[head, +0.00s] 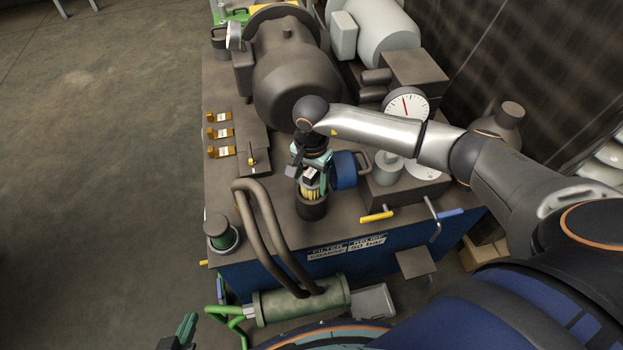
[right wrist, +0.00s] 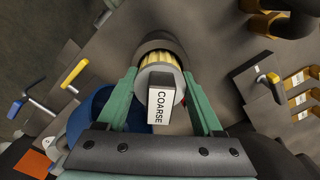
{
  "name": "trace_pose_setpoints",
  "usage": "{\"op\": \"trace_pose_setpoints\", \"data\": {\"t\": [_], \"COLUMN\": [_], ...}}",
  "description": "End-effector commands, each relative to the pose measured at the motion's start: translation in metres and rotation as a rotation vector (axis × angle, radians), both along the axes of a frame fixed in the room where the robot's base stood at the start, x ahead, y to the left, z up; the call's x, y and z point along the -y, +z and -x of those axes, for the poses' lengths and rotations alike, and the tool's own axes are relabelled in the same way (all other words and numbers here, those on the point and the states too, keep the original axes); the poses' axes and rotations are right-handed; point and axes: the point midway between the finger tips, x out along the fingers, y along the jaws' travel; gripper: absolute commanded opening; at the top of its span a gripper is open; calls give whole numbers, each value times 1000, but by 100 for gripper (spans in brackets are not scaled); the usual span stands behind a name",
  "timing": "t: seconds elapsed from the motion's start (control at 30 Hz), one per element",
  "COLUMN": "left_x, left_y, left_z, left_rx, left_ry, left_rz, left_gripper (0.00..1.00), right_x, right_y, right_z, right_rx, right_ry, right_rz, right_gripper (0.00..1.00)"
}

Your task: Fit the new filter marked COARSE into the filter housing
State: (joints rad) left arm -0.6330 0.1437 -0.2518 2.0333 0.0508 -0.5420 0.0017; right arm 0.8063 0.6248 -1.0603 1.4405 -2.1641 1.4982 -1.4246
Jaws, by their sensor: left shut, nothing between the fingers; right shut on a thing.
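The filter marked COARSE (right wrist: 160,105) has yellow pleats, a grey end cap and a white label on a block. It also shows in the head view (head: 311,189). My right gripper (head: 312,176) is shut on its top end, with green fingers on both sides of it in the right wrist view (right wrist: 158,100). The dark round filter housing (head: 312,210) is directly under the filter and shows behind it in the right wrist view (right wrist: 160,41). Pleats show above the rim; how deep the lower end sits is hidden. My left gripper (head: 186,330) is shut and empty at the bottom edge.
A blue round part (head: 345,170) stands right beside the gripper. A yellow-handled lever (head: 377,217), a blue-handled lever (head: 449,213) and a gauge (head: 407,104) are to the right.

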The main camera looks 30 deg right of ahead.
Motion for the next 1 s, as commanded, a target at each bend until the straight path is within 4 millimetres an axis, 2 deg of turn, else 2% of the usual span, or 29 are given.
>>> {"op": "trace_pose_setpoints", "data": {"t": [0.33,0.37,0.63,0.87,1.0], "left_x": [-2,-2,-3,-3,-3], "left_y": [-10,-9,-9,-9,-7], "left_z": [3,3,4,4,4], "left_rx": [-5,-6,-8,-8,-8], "left_ry": [2,2,3,3,3], "left_rz": [-4,-5,-6,-6,-6], "left_gripper": [0,0,0,0,0], "right_x": [0,0,0,0,0], "right_y": [-9,-9,-8,-9,0], "right_z": [-1,-1,0,1,0], "right_rx": [2,2,1,-2,1], "right_ry": [-1,-1,0,0,-1], "right_rz": [-1,-1,-1,1,-1], "right_gripper": [12,69,100,100,100]}}
